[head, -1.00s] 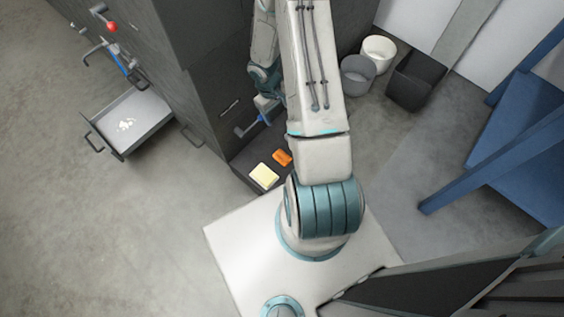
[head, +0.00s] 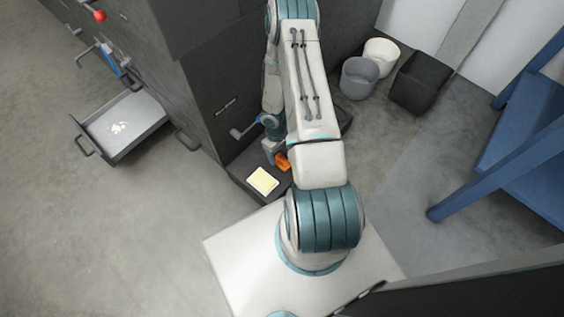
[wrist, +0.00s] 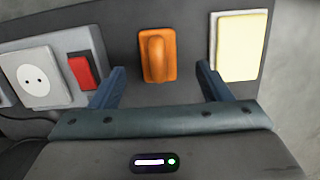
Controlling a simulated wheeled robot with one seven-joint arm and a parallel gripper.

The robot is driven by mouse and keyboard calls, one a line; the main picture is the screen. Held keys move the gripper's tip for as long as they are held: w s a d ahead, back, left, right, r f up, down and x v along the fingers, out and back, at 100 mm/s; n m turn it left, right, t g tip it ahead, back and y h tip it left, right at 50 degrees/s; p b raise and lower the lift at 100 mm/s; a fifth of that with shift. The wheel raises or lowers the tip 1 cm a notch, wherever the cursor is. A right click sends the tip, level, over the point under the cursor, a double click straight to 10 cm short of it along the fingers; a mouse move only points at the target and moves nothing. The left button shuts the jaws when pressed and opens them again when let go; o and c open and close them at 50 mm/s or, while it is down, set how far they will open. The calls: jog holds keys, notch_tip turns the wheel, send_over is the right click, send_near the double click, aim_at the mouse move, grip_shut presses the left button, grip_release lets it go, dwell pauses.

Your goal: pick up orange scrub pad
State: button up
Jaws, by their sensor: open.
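The orange scrub pad (wrist: 158,56) shows in the wrist view, a flat orange block with a raised grip on top. It lies on a dark ledge, beyond and between my open fingers. My gripper (wrist: 160,78) is open with nothing between its fingers. In the head view the orange scrub pad (head: 282,161) lies on the dark ledge at the foot of the dark cabinet, partly hidden by my arm. My gripper (head: 274,150) is close beside it there.
A pale yellow pad (head: 262,181) lies beside the orange one. In the wrist view, a red switch (wrist: 82,71) and a white socket (wrist: 36,79) are at left. An open drawer (head: 122,126) stands out at left. Bins (head: 420,82) stand behind at right.

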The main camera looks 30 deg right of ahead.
aim_at(282, 157)
jog(key=f+b, duration=0.1)
jog(key=f, duration=0.2)
jog(key=f+b, duration=0.1)
jog(key=f, duration=0.1)
jog(key=shift+s+d+b, duration=0.2)
jog(key=shift+d+b, duration=0.05)
jog(key=shift+b, duration=0.1)
jog(key=c, duration=1.1)
jog(key=shift+r, duration=0.1)
jog(key=shift+r+p, duration=0.4)
jog(key=shift+r, duration=0.15)
jog(key=r+p, duration=0.1)
jog(key=r, duration=0.2)
jog(key=shift+s+a+r+p, duration=0.15)
jog(key=shift+s+r+p, duration=0.05)
jog(key=shift+p, duration=0.2)
jog(key=s+a+r, duration=0.1)
jog(key=s+r, duration=0.1)
jog(key=s, duration=0.1)
jog(key=s+a+r, duration=0.2)
jog(key=s, duration=0.2)
jog(key=s+a+r+p, duration=0.1)
jog(key=s+r, duration=0.1)
jog(key=s, duration=0.1)
jog(key=shift+s+a+r, duration=0.15)
jog(key=shift+a+r, duration=0.05)
jog(key=shift+a, duration=0.05)
